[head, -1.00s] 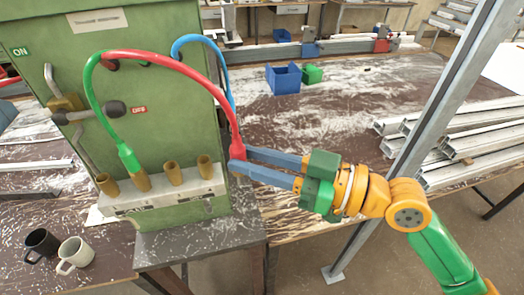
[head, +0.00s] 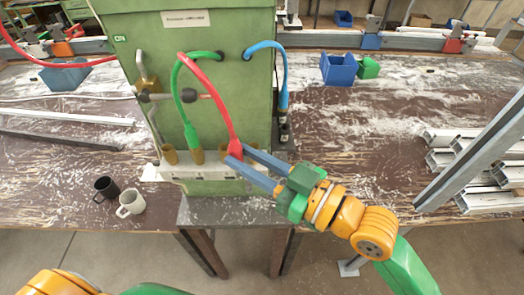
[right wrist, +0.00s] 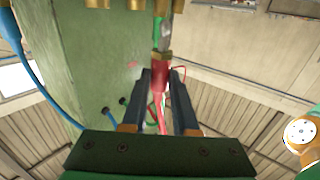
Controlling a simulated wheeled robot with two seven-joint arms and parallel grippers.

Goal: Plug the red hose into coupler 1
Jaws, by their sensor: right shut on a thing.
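The red hose (head: 208,84) arches in front of the green cabinet. My right gripper (head: 238,158) is shut on its red end piece (head: 234,146), which points down near the right part of the coupler row. In the right wrist view the end piece (right wrist: 158,80) sits between the fingers, with a bare metal tip (right wrist: 163,38) close to brass parts. Brass couplers (head: 170,155) stand in a row on a pale block (head: 172,172). The green hose (head: 177,95) ends at the second from left. Coupler numbers are unreadable, and my gripper hides the right end. My left gripper is out of view.
The blue hose (head: 282,75) hangs at the cabinet's right side. Blue (head: 338,69) and green (head: 368,68) bins stand behind on the right. Metal profiles (head: 455,150) lie far right.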

